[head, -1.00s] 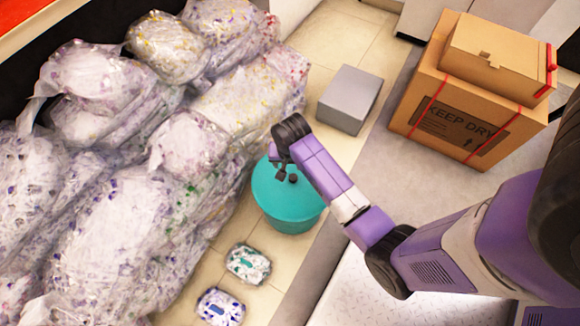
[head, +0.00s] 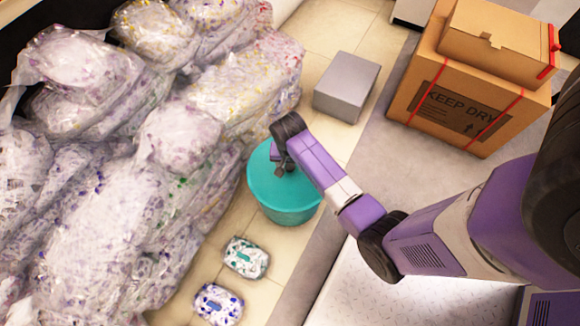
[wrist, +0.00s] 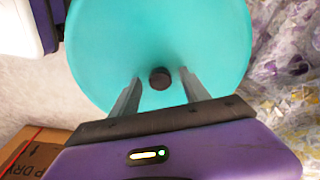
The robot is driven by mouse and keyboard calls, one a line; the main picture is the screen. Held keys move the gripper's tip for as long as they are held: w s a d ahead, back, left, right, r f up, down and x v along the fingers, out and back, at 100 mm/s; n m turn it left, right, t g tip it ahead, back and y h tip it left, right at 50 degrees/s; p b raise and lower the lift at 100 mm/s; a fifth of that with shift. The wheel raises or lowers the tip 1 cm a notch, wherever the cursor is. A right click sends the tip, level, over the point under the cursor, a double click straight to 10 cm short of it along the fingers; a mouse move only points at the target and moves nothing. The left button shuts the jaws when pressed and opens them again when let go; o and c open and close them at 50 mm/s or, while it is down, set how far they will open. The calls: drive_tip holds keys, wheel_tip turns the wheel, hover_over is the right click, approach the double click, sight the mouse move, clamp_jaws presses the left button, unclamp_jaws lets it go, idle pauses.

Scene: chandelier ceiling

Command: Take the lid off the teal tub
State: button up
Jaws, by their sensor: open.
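The teal tub (head: 285,213) stands on the tiled floor beside the heap of bags. Its round teal lid (head: 303,184) is on top. In the wrist view the lid (wrist: 205,40) fills the upper middle, with a small dark round knob (wrist: 160,78) at its centre. My gripper (head: 285,170) is over the lid in the head view. In the wrist view my gripper (wrist: 160,75) is open, with one finger on each side of the knob and a gap on both sides. In the head view the gripper hides the knob.
Clear plastic bags of coloured scraps (head: 130,180) are heaped on the left. Two small wrapped bundles (head: 246,258) lie in front of the tub. A grey box (head: 345,88) stands behind it. Stacked cardboard boxes (head: 460,105) are at the back right. Tiled floor (head: 330,40) is clear behind.

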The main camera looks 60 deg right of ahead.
drive_tip(key=shift+c, duration=0.2)
drive_tip(key=shift+r, duration=0.1)
clamp_jaws()
